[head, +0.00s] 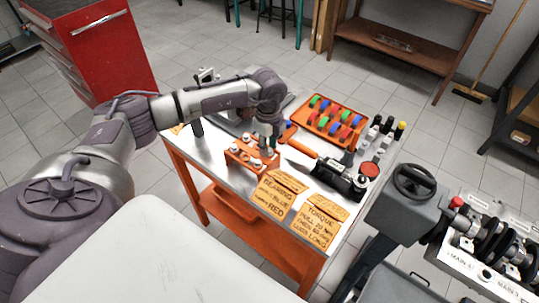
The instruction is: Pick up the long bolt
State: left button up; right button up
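A small orange bolt block (239,159) stands on the metal top of the workbench, with several silver bolt heads (256,163) showing on it. I cannot tell from their heads which one is the long bolt. My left gripper (266,144) points down at the right rear part of the block, right over or around a bolt there. Its fingertips are small and partly merge with the bolts, so I cannot tell whether they are open or shut. My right gripper is not in view.
Behind the block lies an orange tray (331,119) with coloured pieces. To the right are an orange-handled tool (302,147), a black device (340,178) and small bottles (399,130). Cardboard notes (319,220) lie in front. An engine block (480,269) stands far right.

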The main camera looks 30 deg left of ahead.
pick_arm(q)
grip_shut()
notch_tip(320, 180, up, 10)
jog(key=b, duration=0.2)
jog(key=shift+b, duration=0.3)
